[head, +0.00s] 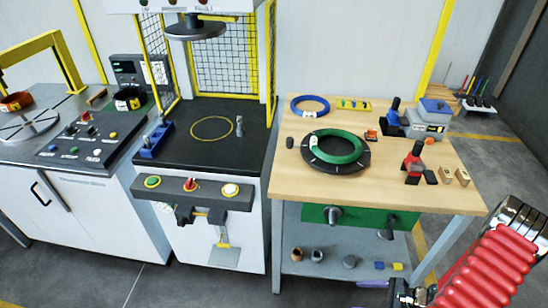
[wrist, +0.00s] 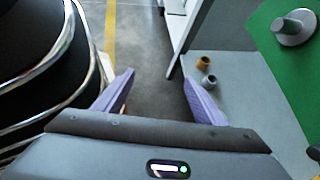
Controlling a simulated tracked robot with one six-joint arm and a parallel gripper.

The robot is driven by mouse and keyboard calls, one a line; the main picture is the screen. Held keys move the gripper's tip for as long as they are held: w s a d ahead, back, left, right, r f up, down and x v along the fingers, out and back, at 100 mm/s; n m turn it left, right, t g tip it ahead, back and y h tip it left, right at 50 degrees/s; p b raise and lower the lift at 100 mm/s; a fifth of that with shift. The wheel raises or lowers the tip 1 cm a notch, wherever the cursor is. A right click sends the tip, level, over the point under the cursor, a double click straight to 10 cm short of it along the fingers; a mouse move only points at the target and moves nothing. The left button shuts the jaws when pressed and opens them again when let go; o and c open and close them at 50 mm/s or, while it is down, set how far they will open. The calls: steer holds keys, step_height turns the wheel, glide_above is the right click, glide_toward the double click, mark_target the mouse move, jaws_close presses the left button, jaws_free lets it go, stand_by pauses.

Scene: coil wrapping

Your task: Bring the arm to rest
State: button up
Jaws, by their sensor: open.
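My gripper (wrist: 158,88) shows in the wrist view with its two purple fingers spread apart. It is open, with nothing between the fingers but grey floor behind them. In the head view my arm, with its red ribbed sleeve, is at the lower right, in front of and below the wooden table (head: 400,200). In the wrist view the table's lower shelf (wrist: 235,125) lies to the right of the fingers.
A green coil (head: 345,147) lies on a black round plate on the table, near a blue ring (head: 310,104) and a red-and-black tool (head: 414,160). A press with a yellow mesh guard (head: 220,65) stands left. Small cups (wrist: 208,80) sit on the shelf. A green panel (wrist: 285,60) is right.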

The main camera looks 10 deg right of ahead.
steer(key=a+r+n+g+h, duration=0.35)
steer(key=r+n, duration=0.35)
steer(key=r, duration=0.8)
steer(key=a+r+n+g+h, duration=0.3)
steer(key=r+n, duration=0.5)
steer(key=r, duration=0.8)
steer(key=s+a+r+n+t, duration=0.1)
steer(key=a+r+n+t, duration=0.1)
steer(key=a+r, duration=0.3)
steer(key=s+a+r+n+t+h, duration=0.1)
steer(key=a+r+n, duration=0.3)
steer(key=r, duration=0.5)
steer(key=s+a+r+n+t+h, duration=0.1)
steer(key=a+r+n+t, duration=0.1)
steer(key=a+r, duration=0.4)
steer(key=shift+s+a+r+n+t, duration=0.2)
steer(key=shift+s+r+n+t, duration=0.15)
steer(key=shift+r+t, duration=0.4)
